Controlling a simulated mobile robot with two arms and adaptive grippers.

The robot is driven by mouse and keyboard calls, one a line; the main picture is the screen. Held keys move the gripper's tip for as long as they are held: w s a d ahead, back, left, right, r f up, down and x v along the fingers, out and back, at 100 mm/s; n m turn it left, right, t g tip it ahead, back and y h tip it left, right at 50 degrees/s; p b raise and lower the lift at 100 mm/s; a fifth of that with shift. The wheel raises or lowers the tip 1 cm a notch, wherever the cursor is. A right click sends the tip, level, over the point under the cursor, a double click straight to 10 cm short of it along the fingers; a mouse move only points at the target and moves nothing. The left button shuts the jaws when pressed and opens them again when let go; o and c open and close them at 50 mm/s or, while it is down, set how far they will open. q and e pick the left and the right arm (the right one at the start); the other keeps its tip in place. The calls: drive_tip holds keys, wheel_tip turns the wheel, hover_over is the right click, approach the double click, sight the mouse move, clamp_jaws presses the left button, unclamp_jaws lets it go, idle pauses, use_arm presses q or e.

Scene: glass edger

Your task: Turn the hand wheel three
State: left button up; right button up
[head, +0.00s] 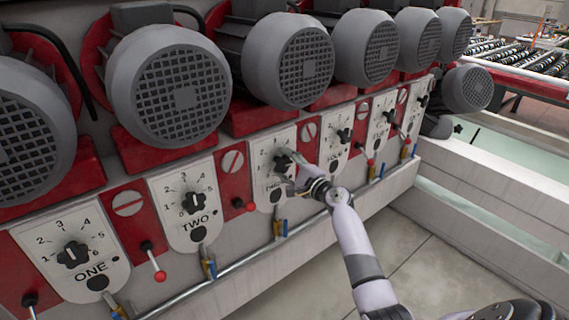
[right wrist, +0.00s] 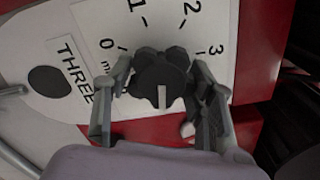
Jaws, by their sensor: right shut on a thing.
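The hand wheel three is a dark lobed knob (head: 281,163) on a white dial plate (head: 262,152) in the middle of the machine's front in the head view. In the right wrist view the knob (right wrist: 162,80) sits beside the word THREE and the numbers 0 to 3. A pale mark on it points down in that picture. My right gripper (head: 291,170) reaches it from the right. Its fingers (right wrist: 160,92) lie on either side of the knob and are shut on it. The gripper hides part of the plate in the head view. My left gripper is not in view.
Similar knobs ONE (head: 73,254) and TWO (head: 192,203) are to the left, with more plates to the right. Red-ended levers (head: 159,276) stick out between plates. Grey motors (head: 305,65) overhang the panel. A pipe (head: 245,260) runs below. The floor (head: 415,250) in front shows bare tiles.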

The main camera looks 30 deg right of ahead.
idle(0.3)
drive_tip(key=o, duration=1.2)
drive_tip(key=shift+c, duration=0.2)
drive_tip(key=shift+s, duration=0.1)
drive_tip(key=s+d, duration=0.1)
drive_tip(key=s, duration=1)
drive_tip(key=shift+s, duration=0.4)
